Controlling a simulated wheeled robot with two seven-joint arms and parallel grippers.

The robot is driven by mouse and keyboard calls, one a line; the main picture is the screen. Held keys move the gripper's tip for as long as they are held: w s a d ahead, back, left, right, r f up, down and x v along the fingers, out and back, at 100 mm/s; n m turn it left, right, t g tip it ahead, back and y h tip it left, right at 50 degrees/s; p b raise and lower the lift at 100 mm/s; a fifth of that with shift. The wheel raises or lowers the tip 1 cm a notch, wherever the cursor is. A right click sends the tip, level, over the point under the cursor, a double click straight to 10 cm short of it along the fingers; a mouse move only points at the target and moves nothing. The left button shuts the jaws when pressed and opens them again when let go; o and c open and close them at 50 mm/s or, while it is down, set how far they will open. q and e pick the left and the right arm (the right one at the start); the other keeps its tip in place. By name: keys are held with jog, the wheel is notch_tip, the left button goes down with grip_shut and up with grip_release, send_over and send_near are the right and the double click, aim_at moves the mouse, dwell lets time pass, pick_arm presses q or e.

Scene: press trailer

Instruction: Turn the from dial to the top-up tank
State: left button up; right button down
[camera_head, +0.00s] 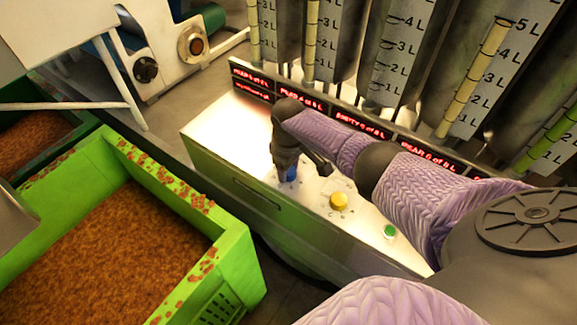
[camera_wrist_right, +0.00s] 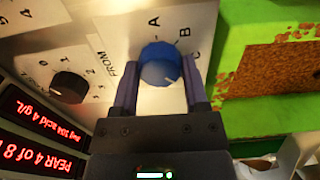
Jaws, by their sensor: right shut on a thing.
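The from dial (camera_wrist_right: 160,64) is a round blue knob on a white plate marked FROM, with the letters A, B and C around its edge. In the head view only a little of the blue dial (camera_head: 289,174) shows under my right gripper (camera_head: 287,165). In the wrist view the two fingers of my right gripper (camera_wrist_right: 160,88) stand on either side of the knob, shut on it. I cannot tell which letter the dial points to. No tank in view is legibly marked as the top-up tank. My left gripper is not in view.
A black numbered dial (camera_wrist_right: 69,87) sits beside the from dial. A yellow button (camera_head: 338,201) and a green button (camera_head: 389,232) are on the lit panel. Red displays (camera_head: 363,128) and graduated tanks (camera_head: 400,45) stand behind. A green crate (camera_head: 232,250) of brown material is at left.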

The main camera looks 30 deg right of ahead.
jog(key=shift+c, duration=0.5)
grip_release()
jog(key=shift+r, duration=0.1)
notch_tip(320, 180, up, 9)
jog(key=p, duration=0.4)
jog(key=shift+r, duration=0.35)
